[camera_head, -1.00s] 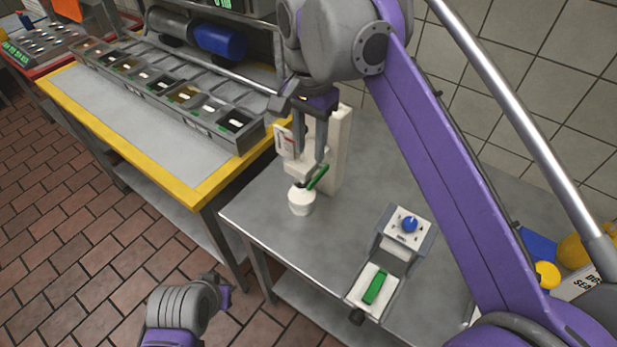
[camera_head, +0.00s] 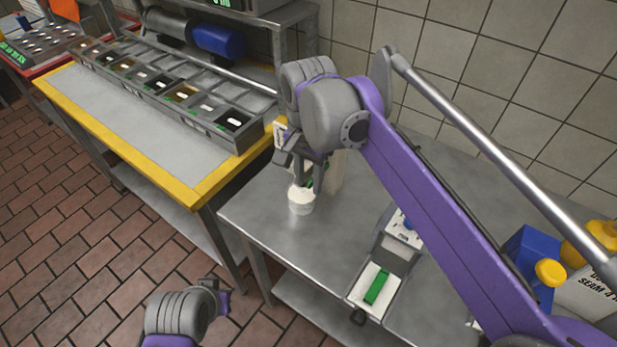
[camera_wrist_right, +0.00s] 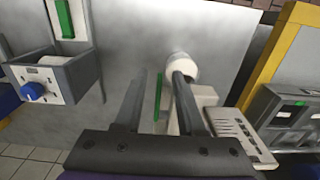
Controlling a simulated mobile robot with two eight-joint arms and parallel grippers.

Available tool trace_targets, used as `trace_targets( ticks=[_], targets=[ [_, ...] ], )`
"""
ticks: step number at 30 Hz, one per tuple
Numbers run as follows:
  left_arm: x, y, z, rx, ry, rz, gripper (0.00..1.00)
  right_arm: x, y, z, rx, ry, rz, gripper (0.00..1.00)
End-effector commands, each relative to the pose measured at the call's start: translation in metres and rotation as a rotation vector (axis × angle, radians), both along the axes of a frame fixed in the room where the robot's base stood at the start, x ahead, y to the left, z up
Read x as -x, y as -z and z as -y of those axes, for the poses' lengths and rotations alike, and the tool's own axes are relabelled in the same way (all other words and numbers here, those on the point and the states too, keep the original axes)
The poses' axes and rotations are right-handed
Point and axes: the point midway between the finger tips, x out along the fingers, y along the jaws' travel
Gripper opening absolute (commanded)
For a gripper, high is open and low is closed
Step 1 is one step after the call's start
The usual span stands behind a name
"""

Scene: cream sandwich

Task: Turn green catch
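A green lever-like catch (camera_head: 309,183) sits on a white dispenser (camera_head: 336,172) on the steel table, mostly hidden by my right gripper. It shows as an upright green strip in the right wrist view (camera_wrist_right: 158,100). My right gripper (camera_head: 307,172) is open, its two fingers one on each side of the green strip in the wrist view (camera_wrist_right: 160,76). I cannot tell whether they touch it. A white cup (camera_head: 301,201) stands just below the fingers. My left arm's end (camera_head: 215,290) is low at the left, its fingers not clear.
A small device with a green bar (camera_head: 377,288) and a blue knob (camera_wrist_right: 33,91) stands to the right, partly behind my right arm. Blue and yellow containers (camera_head: 530,260) stand at the far right. A yellow-edged counter (camera_head: 190,196) with ingredient bins is at the left.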

Motion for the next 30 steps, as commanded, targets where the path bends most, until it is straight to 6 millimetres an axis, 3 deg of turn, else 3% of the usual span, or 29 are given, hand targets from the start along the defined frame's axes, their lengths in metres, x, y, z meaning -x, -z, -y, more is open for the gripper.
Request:
trace_targets(
  ticks=[2, 6, 9, 30],
  targets=[
    [0.0000, 0.0000, 0.0000, 0.000, 0.000, 0.000, 0.00, 0.0000, -0.0002, 0.0000, 0.000, 0.000, 0.000, 0.39],
    [0.0000, 0.0000, 0.0000, 0.000, 0.000, 0.000, 0.00, 0.0000, -0.0003, 0.0000, 0.000, 0.000, 0.000, 0.14],
    [0.0000, 0.0000, 0.0000, 0.000, 0.000, 0.000, 0.00, 0.0000, -0.0003, 0.0000, 0.000, 0.000, 0.000, 0.00],
    [0.0001, 0.0004, 0.0000, 0.000, 0.000, 0.000, 0.00, 0.0030, 0.0083, -0.0024, 0.070, -0.004, 0.096, 0.00]
  ],
)
